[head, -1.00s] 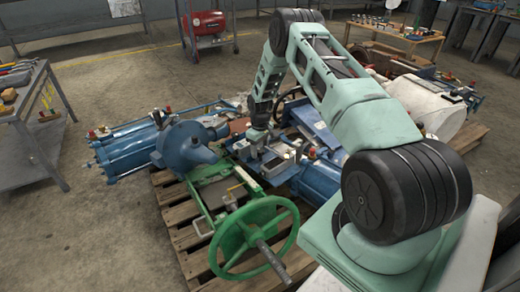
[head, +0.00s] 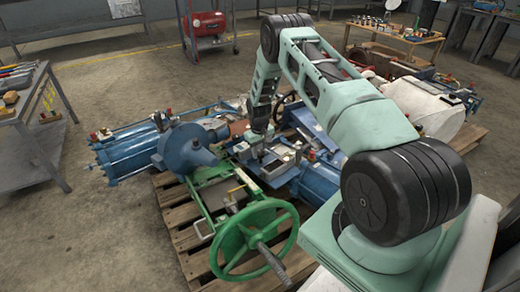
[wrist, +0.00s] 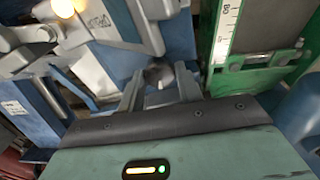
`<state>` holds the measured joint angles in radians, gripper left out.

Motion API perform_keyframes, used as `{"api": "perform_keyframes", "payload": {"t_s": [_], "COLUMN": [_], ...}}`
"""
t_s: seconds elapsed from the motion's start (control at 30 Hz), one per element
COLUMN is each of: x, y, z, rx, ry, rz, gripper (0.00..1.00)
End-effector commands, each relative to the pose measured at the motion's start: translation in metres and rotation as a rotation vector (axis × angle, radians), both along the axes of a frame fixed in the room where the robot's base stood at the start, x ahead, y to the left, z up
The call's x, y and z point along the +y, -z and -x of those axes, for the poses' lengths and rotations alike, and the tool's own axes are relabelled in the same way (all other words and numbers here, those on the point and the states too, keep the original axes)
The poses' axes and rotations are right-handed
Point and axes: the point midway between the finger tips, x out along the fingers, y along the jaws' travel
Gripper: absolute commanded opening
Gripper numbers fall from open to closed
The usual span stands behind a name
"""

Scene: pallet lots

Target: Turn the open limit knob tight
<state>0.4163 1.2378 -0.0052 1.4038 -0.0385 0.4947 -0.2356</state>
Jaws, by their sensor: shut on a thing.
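A small round grey knob (wrist: 158,75), taken to be the open limit knob, shows in the wrist view between the fingers of my gripper (wrist: 158,88). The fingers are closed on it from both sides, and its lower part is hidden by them. Beside it is a grey housing (wrist: 125,42) with dark lettering, upside down in this view, that seems to read OPEN. In the head view my gripper (head: 258,152) is down at the blue actuator unit (head: 282,160), and the knob itself is too small to make out.
A green frame with a scale (wrist: 224,40) stands close to the right of my fingers. The green handwheel (head: 254,240) and a blue valve body (head: 187,150) are nearby on the wooden pallet (head: 180,225). A workbench (head: 35,110) stands at the left.

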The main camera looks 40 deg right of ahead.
Motion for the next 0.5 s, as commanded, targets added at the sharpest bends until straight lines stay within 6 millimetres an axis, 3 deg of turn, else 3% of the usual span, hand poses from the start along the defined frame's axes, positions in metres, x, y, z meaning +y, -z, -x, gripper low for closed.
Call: {"api": "perform_keyframes", "payload": {"t_s": [0.5], "x": [0.0012], "y": [-0.0005], "z": [-0.0004], "rx": [0.004], "ry": [0.489], "rz": [0.042], "gripper": [0.11]}}
